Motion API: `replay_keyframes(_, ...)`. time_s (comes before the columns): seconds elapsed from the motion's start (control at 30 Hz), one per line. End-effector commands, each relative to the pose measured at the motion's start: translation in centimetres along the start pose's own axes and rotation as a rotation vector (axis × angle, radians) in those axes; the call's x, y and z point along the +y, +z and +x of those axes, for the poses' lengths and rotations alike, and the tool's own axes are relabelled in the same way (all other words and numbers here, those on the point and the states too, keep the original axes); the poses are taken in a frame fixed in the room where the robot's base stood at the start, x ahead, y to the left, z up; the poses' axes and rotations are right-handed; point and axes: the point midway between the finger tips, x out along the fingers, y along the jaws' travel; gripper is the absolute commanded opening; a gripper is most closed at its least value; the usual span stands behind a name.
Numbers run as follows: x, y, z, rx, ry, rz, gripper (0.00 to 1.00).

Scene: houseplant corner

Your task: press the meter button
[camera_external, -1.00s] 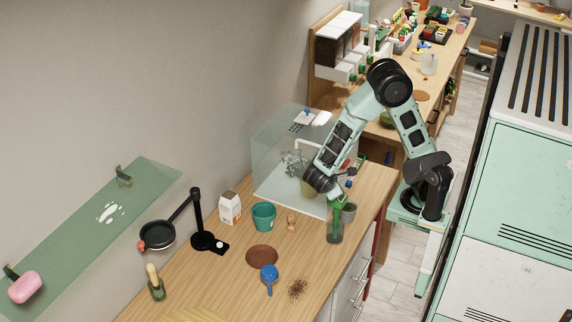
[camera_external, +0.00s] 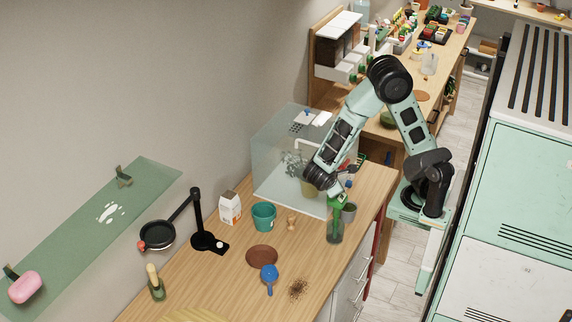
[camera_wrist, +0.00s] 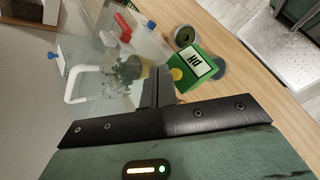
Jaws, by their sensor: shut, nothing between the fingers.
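The meter (camera_wrist: 200,68) is a green box with a white "pH" label and a round yellow button (camera_wrist: 176,74), seen in the wrist view.
A grey cup (camera_external: 349,213) stands right beside the jar. A glass tank (camera_external: 275,160) is behind my wrist, with a white pipe (camera_wrist: 82,84) and a red-handled item (camera_wrist: 122,27) nearby. A teal pot (camera_external: 263,216), blue scoop (camera_external: 269,274) and brown saucer (camera_external: 262,257) lie to the left.

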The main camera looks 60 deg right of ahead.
Motion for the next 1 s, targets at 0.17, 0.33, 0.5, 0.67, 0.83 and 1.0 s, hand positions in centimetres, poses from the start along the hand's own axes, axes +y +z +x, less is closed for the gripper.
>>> replay_keyframes(0.17, 0.2, 0.2, -0.2, 0.000, 0.000, 0.000, 0.00)
replay_keyframes(0.33, 0.9, 0.9, -1.3, 0.000, 0.000, 0.000, 0.00)
replay_keyframes(0.5, 1.8, 1.8, -2.4, 0.000, 0.000, 0.000, 0.00)
replay_keyframes(0.67, 2.5, 2.5, -3.5, 0.000, 0.000, 0.000, 0.00)
replay_keyframes(0.83, 3.1, 3.1, -4.3, 0.000, 0.000, 0.000, 0.00)
replay_keyframes(1.0, 3.0, 3.0, -4.2, 0.000, 0.000, 0.000, 0.00)
